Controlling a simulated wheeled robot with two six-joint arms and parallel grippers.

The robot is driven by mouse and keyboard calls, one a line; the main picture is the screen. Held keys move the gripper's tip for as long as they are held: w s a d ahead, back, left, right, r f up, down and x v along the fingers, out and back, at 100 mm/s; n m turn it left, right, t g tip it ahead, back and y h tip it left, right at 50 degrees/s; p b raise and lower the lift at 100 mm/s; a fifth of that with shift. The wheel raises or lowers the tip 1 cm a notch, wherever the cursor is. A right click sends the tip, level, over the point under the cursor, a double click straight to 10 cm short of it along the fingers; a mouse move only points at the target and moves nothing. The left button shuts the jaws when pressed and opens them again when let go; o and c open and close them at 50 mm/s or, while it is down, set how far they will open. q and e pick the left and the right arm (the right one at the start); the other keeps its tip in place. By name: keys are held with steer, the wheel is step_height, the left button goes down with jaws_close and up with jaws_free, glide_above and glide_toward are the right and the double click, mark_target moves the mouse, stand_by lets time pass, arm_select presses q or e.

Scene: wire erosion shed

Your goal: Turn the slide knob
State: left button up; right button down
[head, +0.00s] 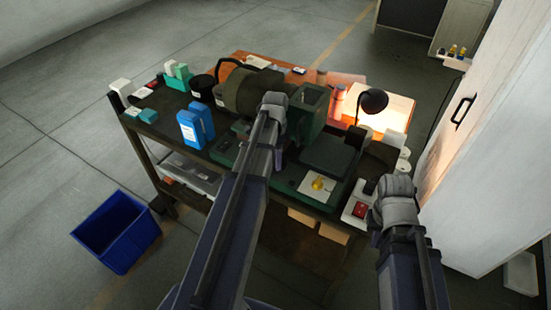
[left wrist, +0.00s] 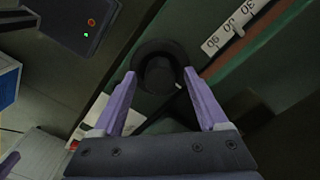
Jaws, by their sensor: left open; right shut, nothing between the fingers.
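The slide knob, a dark round knob (left wrist: 160,76) with a wider rim, shows in the left wrist view against a dark green machine face. My left gripper (left wrist: 159,98) is open, with its two purple fingers spread on either side of the knob's lower part in the picture. Nothing looks clamped, and I cannot tell whether the fingers touch the knob. In the head view my left arm hides the knob, on the near side of the green machine (head: 309,110). My right arm is at the right, its gripper hidden.
A white numbered scale (left wrist: 236,27) lies beside the knob. A dark box (left wrist: 72,25) has an orange button and green light. In the head view, blue containers (head: 196,124) stand left on the bench, a lamp (head: 373,101) at the right. A blue bin (head: 116,232) is on the floor.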

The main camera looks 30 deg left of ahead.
arm_select(q)
steer(key=shift+c, duration=0.2)
jaws_close()
stand_by(0.3)
steer(key=shift+n, duration=0.4)
steer(key=n, duration=0.3)
steer(key=shift+n, duration=0.4)
steer(key=n, duration=0.4)
steer(key=shift+n, duration=0.3)
steer(key=n, duration=0.4)
steer(key=shift+n, duration=2.2)
